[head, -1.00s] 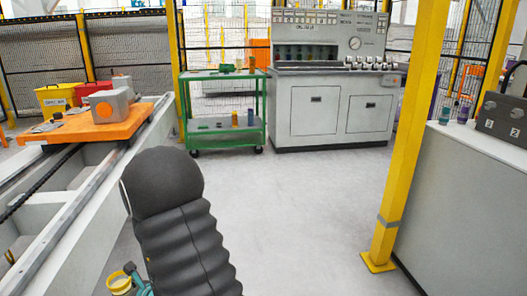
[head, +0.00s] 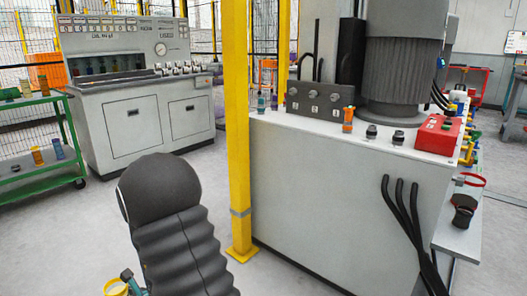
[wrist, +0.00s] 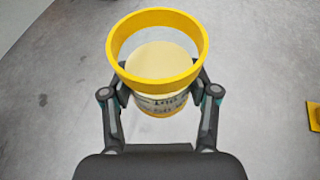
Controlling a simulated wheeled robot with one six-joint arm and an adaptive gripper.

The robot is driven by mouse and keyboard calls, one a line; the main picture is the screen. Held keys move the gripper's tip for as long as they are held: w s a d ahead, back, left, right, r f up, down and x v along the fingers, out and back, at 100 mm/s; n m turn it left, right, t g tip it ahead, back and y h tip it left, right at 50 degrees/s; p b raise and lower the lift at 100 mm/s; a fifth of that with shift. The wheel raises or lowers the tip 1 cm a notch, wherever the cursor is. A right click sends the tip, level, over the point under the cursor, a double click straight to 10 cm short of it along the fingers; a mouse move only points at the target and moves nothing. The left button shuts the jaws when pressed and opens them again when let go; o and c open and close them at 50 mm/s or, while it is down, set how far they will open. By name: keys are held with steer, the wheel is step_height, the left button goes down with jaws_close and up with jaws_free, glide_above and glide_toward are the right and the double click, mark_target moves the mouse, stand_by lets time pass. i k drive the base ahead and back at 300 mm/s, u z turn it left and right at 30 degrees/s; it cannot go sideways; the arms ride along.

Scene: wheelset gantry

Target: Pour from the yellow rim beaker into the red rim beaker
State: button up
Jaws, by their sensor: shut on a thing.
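The yellow rim beaker (wrist: 158,78) is clear with a thick yellow rim and dark markings, and it holds pale cream contents. My gripper (wrist: 160,92) is shut on it, one finger on each side, over the grey floor. In the head view only part of the yellow rim (head: 116,287) shows at the bottom left edge, beside my arm. A red rim beaker (head: 469,180) stands far off at the right, on a low shelf beside the big grey cabinet. My gripper is well apart from it.
The grey cabinet (head: 330,190) with hoses and a motor on top fills the right middle. A yellow post (head: 238,130) stands at its left corner. A green cart (head: 40,170) and a test bench (head: 150,118) are at left. The floor between is clear.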

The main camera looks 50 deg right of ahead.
mark_target(470, 195)
steer(key=z, duration=3.5)
steer(key=i, duration=1.65)
